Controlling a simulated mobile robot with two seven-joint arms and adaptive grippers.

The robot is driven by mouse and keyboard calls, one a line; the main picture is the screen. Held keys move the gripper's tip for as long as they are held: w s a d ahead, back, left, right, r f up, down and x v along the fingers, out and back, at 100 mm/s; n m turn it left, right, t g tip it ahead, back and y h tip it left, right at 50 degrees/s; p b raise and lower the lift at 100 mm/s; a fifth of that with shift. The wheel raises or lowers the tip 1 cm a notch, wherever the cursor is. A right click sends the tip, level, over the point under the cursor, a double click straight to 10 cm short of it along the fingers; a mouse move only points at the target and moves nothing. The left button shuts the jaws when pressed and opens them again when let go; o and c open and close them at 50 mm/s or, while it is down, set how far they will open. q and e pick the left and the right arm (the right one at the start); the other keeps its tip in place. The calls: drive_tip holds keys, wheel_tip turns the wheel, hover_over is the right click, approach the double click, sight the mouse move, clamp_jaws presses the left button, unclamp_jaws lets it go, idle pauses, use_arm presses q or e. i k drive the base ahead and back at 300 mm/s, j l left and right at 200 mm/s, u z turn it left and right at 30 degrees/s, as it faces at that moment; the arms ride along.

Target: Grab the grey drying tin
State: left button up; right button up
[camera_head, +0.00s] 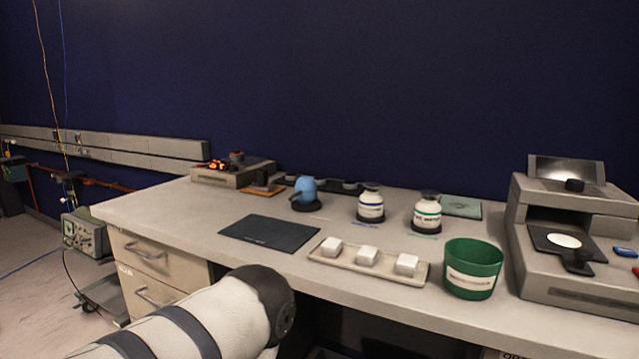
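I cannot pick out a grey drying tin with certainty. A dark rack (325,187) at the back of the bench holds small grey round pieces that are too small to identify. A small dark round item (236,156) sits at the back of the burner unit by the left end. Neither gripper is in view. Only a white and dark-banded link of one of my arms shows at the bottom, in front of the bench, and it hides part of the drawers and front edge.
On the bench (190,215) are a black mat (269,233), a blue vessel (306,190), two white bottles (371,204) (427,212), a beige tray (325,259) of white blocks, and a green bucket (472,268). A burner unit (215,174) glows at left; a grey machine (570,290) stands right.

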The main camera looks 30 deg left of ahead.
sight(237, 157)
drive_tip(key=j+z, duration=0.1)
drive_tip(key=j, duration=0.3)
drive_tip(key=k+j+z, duration=0.15)
drive_tip(key=j, duration=0.25)
drive_tip(key=k+j+z, duration=0.1)
drive_tip(key=j, duration=0.3)
drive_tip(key=k+j+z, duration=0.1)
drive_tip(key=j, duration=0.25)
